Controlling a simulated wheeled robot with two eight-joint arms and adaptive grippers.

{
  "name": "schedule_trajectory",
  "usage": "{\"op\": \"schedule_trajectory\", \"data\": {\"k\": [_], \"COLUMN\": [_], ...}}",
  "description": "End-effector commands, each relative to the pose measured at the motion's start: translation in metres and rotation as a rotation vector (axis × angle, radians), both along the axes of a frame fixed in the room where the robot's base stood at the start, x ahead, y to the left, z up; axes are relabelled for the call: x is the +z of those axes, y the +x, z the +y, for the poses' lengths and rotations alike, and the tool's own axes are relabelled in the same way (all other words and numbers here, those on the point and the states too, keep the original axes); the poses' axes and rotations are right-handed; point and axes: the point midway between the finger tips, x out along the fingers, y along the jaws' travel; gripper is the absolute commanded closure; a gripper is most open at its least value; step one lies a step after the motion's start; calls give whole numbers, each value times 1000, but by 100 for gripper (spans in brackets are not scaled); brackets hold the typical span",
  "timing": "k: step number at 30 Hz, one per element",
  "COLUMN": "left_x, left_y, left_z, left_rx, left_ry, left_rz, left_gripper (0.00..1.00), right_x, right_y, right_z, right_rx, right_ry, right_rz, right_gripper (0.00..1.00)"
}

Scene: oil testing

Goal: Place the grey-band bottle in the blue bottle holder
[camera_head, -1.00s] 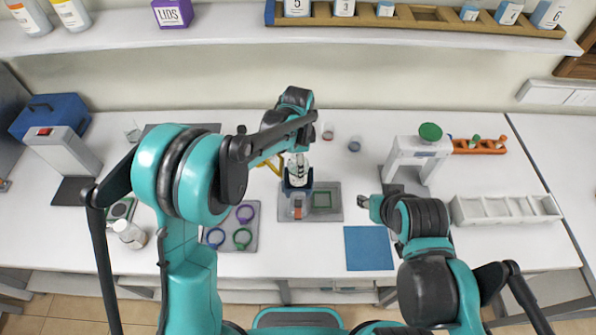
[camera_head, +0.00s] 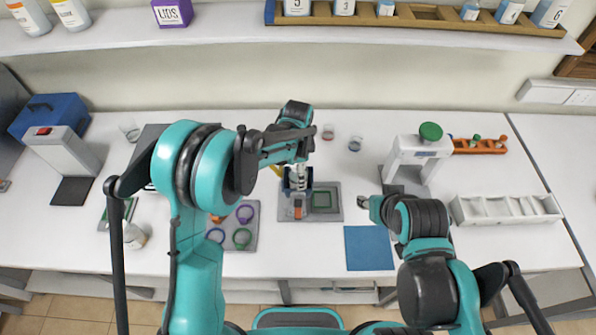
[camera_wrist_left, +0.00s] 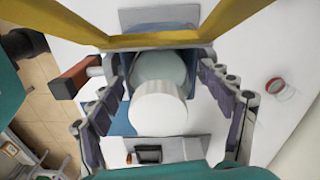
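The blue bottle holder (camera_head: 287,189) stands on a grey plate (camera_head: 333,190) at the middle of the table, with an orange-red part at its front. A white-capped bottle (camera_wrist_left: 160,108) is upright between the blue walls of the holder (camera_wrist_left: 125,118) in the left wrist view; its band is hidden. My left gripper (camera_head: 298,180) is over the holder, its fingers spread on both sides of the bottle with gaps showing in the left wrist view (camera_wrist_left: 165,105). My right gripper (camera_head: 366,203) is near the blue mat, apart from the bottle; its fingers are too small to judge.
A ring tray (camera_head: 253,241) and another white-capped bottle (camera_head: 134,237) lie left. A yellow frame (camera_wrist_left: 160,40) crosses the wrist view. Right are a blue mat (camera_head: 369,248), a white stand (camera_head: 417,152) and a white compartment tray (camera_head: 507,209).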

Motion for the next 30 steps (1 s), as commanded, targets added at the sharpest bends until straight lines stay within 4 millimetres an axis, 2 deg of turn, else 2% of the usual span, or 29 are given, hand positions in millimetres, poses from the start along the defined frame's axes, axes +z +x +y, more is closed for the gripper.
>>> {"op": "schedule_trajectory", "data": {"k": [6, 10, 21, 25, 30], "left_x": [2, 13, 91, 111, 122], "left_y": [0, 0, 0, 1, 1], "left_z": [0, 0, 0, 0, 0], "left_rx": [0, 0, 0, 0, 0], "left_ry": [0, 0, 0, 0, 0], "left_rz": [0, 0, 0, 0, 0], "left_gripper": [21, 21, 21, 21, 21], "right_x": [2, 4, 6, 7, 7], "right_y": [0, 0, 0, 0, 0], "right_z": [0, 0, 0, 0, 0], "right_rx": [0, 0, 0, 0, 0], "right_ry": [0, 0, 0, 0, 0], "right_rz": [0, 0, 0, 0, 0], "right_gripper": [60, 60, 60, 60, 60]}}
